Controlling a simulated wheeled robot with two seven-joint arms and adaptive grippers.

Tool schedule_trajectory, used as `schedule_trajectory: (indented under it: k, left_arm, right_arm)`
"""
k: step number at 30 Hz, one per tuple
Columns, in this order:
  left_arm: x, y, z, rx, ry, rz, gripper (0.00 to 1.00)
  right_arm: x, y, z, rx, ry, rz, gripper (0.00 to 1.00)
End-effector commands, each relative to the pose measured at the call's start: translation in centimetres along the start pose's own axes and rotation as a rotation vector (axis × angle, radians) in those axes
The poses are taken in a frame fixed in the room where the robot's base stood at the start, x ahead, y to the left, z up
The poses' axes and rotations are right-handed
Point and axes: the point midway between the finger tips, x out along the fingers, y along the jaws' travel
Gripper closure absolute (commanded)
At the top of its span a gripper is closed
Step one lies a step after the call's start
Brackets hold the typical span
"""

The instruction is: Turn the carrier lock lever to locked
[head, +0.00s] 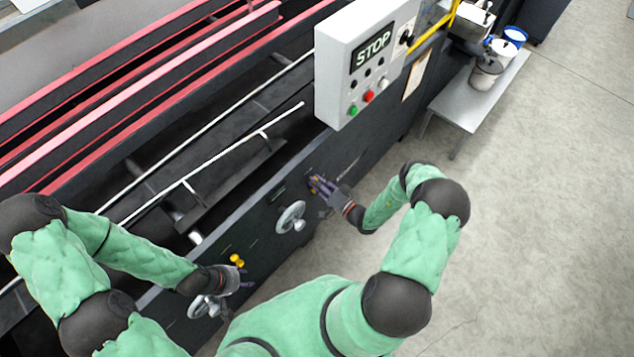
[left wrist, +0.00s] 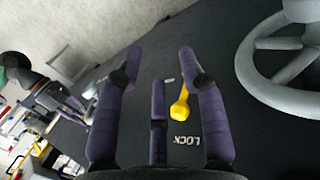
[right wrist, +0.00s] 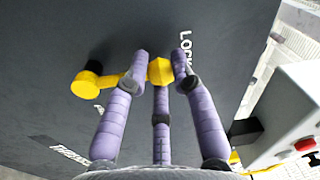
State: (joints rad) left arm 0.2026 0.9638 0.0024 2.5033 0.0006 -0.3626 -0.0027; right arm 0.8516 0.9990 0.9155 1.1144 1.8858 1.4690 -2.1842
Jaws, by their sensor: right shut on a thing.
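A yellow lever (right wrist: 110,80) with a round pivot and a faceted knob is on the dark machine panel, and white "LOCK" lettering is beside it in the right wrist view. My right gripper (right wrist: 160,62) is shut on its knob; in the head view this gripper (head: 316,184) is at the panel, right of a handwheel. Another yellow lever (left wrist: 180,105) has "LOCK" lettering below it in the left wrist view; its yellow parts also show in the head view (head: 236,260). My left gripper (left wrist: 162,60) is open and empty in front of the panel near that lever.
A grey handwheel (head: 291,216) is between my two grippers, and another (head: 205,306) is beside my left one. A control box (head: 366,62) reading STOP overhangs the panel at upper right. A bench (head: 480,90) with cans stands beyond. The floor at right is clear.

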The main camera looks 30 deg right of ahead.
Motion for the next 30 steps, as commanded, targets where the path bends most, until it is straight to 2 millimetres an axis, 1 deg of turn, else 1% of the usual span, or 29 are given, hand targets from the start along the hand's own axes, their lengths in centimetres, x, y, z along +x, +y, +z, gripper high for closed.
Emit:
schedule_trajectory:
  k: [1,2,3,4,5,13,17,20,23,30]
  left_arm:
    - [0.1,0.0,0.0,0.000,0.000,0.000,0.60]
    - [0.1,0.0,0.0,0.000,0.000,0.000,0.60]
    - [0.1,0.0,0.0,0.000,0.000,0.000,0.60]
    - [0.1,0.0,0.0,0.000,0.000,0.000,0.60]
    - [0.1,0.0,0.0,0.000,0.000,0.000,0.60]
    - [0.0,0.0,0.0,0.000,0.000,0.000,0.60]
    - [0.0,0.0,0.0,0.000,0.000,0.000,0.60]
    - [0.0,0.0,0.0,0.000,0.000,0.000,0.60]
    - [0.0,0.0,0.0,0.000,0.000,0.000,0.60]
    - [0.0,0.0,0.0,0.000,0.000,0.000,0.60]
  right_arm:
    - [-0.3,0.6,0.2,0.005,0.001,0.018,1.00]
    - [-0.3,0.6,0.2,0.005,0.001,0.018,0.66]
    - [-0.3,0.5,0.2,0.005,0.001,0.017,0.55]
    - [-0.2,0.5,0.2,0.004,0.001,0.016,0.46]
    - [-0.2,0.5,0.2,0.004,0.001,0.015,0.44]
    - [-0.1,0.3,0.0,0.001,-0.001,0.009,0.44]
    - [-0.5,0.2,-0.1,0.000,0.000,0.009,0.44]
    - [-1.7,0.3,-0.1,0.001,0.002,0.011,0.44]
    - [-3.4,0.3,-0.1,0.002,0.003,0.012,0.44]
    - [-8.3,0.3,-0.1,0.001,0.004,0.012,0.44]
